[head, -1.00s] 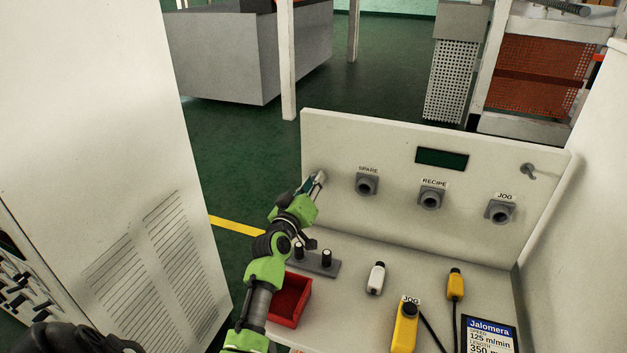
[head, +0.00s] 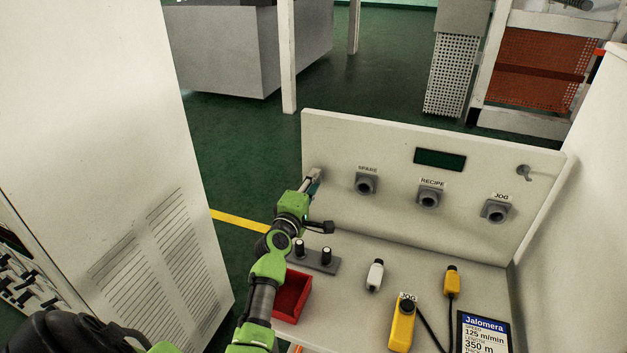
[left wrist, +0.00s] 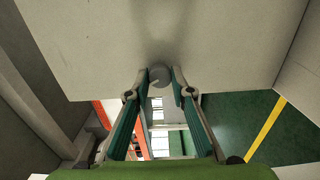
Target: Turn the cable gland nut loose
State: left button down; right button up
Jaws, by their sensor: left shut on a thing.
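The cable gland nut (left wrist: 159,76) is a small grey round piece on the pale panel, seen between the fingertips in the left wrist view. My left gripper (left wrist: 159,88) is shut on it, with one finger on each side. In the head view my left gripper (head: 314,182) reaches the left end of the upright panel (head: 400,222), and the nut is hidden or too small to tell there. My right gripper is not in view.
The panel carries the SPARE (head: 366,184), RECIPE (head: 430,197) and JOG (head: 496,211) sockets. On the desk are a red bin (head: 292,297), a grey holder (head: 318,261), white (head: 375,274) and yellow (head: 452,281) plugs, and a yellow JOG pendant (head: 402,325). A tall cabinet (head: 90,130) stands left.

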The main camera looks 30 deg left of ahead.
pick_arm(q)
jog(key=shift+n+p, duration=0.7)
jog(key=shift+n, duration=2.6)
jog(key=c, duration=1.8)
grip_release()
jog(key=v, duration=1.2)
jog(key=shift+d, duration=0.1)
